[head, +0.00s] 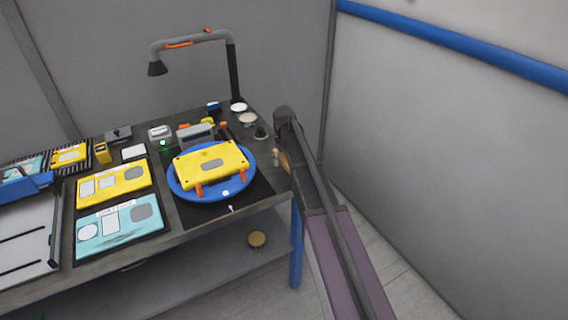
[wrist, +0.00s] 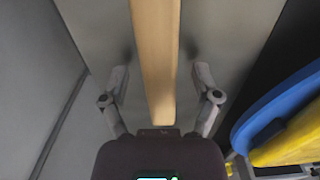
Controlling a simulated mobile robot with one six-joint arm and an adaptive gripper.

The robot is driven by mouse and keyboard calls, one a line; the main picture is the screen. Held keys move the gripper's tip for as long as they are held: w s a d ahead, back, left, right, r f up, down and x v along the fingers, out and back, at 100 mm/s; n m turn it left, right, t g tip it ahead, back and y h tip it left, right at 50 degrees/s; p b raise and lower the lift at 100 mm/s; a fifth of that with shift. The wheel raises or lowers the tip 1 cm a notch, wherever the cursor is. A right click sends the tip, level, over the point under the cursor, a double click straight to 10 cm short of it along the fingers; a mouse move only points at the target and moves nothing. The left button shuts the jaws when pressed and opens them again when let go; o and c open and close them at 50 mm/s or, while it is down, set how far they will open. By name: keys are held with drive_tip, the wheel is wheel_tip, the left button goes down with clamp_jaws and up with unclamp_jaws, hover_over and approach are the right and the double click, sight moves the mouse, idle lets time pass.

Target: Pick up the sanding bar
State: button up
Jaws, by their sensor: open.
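A long tan wooden bar, which looks like the sanding bar (wrist: 156,45), runs down the middle of the wrist view. My gripper (wrist: 160,78) is open, with one finger on each side of the bar and a gap on both sides. In the head view a small tan piece of the bar (head: 285,163) shows at the table's right end, beside my gripper (head: 277,156). My arm hides most of it there. I cannot tell how far the fingertips are above the surface.
A blue round turntable (head: 184,192) carrying a yellow panel (head: 190,172) is just left of my gripper. A lamp (head: 233,75), small tools and dishes stand behind. Yellow and teal panels (head: 118,228) lie further left. A grey wall (head: 450,150) stands to the right.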

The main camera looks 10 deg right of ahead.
sight(284, 159)
idle(0.3)
clamp_jaws()
drive_tip(key=shift+r, duration=0.15)
wheel_tip(284, 159, up, 3)
drive_tip(key=p, duration=0.3)
drive_tip(key=shift+r, duration=0.15)
drive_tip(key=shift+s+r+p, duration=0.2)
drive_tip(key=shift+s+p, duration=0.1)
drive_tip(key=shift+p, duration=0.2)
drive_tip(key=s+r+p, duration=0.1)
drive_tip(key=s, duration=1.4)
drive_tip(key=shift+s, duration=0.2)
